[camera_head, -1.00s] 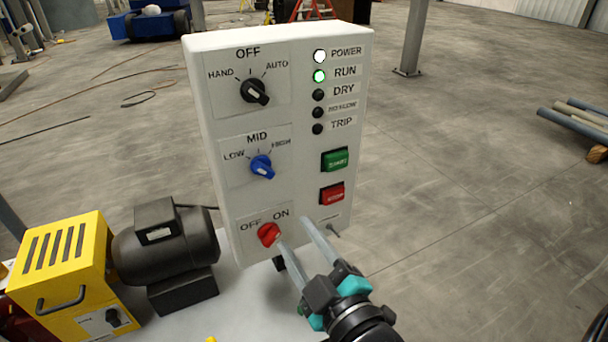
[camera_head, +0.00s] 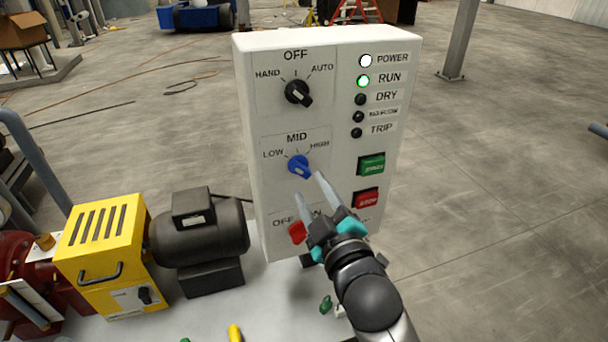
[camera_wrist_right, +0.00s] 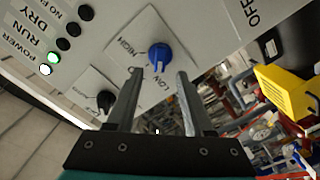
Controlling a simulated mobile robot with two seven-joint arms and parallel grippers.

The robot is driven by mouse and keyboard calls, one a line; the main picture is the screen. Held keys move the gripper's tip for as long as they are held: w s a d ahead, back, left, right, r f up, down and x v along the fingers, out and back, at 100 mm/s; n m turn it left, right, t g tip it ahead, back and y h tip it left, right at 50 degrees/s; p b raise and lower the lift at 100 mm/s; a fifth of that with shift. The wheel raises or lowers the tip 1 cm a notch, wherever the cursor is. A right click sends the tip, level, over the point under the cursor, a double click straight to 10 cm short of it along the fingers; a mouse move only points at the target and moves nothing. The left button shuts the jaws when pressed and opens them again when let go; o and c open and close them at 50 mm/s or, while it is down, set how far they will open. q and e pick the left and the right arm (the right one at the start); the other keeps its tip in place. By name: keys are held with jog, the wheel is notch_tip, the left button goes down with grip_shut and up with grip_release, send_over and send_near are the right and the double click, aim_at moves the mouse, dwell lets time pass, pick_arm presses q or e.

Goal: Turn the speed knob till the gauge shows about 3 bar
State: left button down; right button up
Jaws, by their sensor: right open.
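The blue LOW-MID-HIGH knob (camera_head: 299,166) is on the white control panel (camera_head: 243,150). It also shows in the right wrist view (camera_wrist_right: 160,55), just beyond the fingertips and in line with the space between them. My right gripper (camera_head: 310,187) is open, its two fingers pointing up at the panel below the blue knob. In the right wrist view the gripper (camera_wrist_right: 160,75) has nothing between its fingers. I cannot make out a readable gauge. My left gripper is not in view.
The red OFF-ON knob (camera_head: 297,232) is close beside the right gripper, which partly hides its label. The black HAND-OFF-AUTO knob (camera_head: 298,92) sits above. Green (camera_head: 371,164) and red (camera_head: 366,198) buttons are to the right. A yellow box (camera_head: 103,245) and dark motor (camera_head: 200,238) stand left.

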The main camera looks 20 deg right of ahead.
aim_at(301, 172)
jog(key=shift+w, duration=2.4)
jog(key=shift+a, duration=0.1)
grip_shut()
